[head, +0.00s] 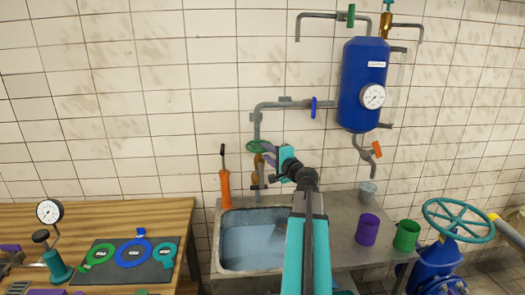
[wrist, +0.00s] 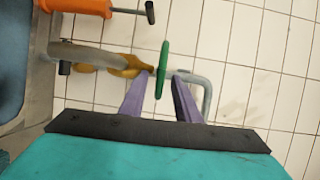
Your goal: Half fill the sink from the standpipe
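The sink (head: 219,262) is a grey metal basin with a flat blue-grey surface inside that looks like water; I cannot tell its depth. The standpipe (head: 257,122) is a grey pipe on the wall behind it, with a green handwheel (head: 257,146), a brass valve body (head: 257,166) and a spout above the sink. In the wrist view the green handwheel (wrist: 162,68) is seen edge-on, with the brass body (wrist: 128,66) to its left. My gripper (head: 268,155) is at the wheel. Its purple fingers (wrist: 160,84) are apart on either side of the rim, with small gaps visible.
An orange-handled tool (head: 225,188) stands at the sink's back left. A purple cup (head: 367,229) and a green cup (head: 406,235) stand right of the sink. A blue tank (head: 363,80) hangs above. A wooden bench (head: 120,215) is left; a large teal valve wheel (head: 457,220) is right.

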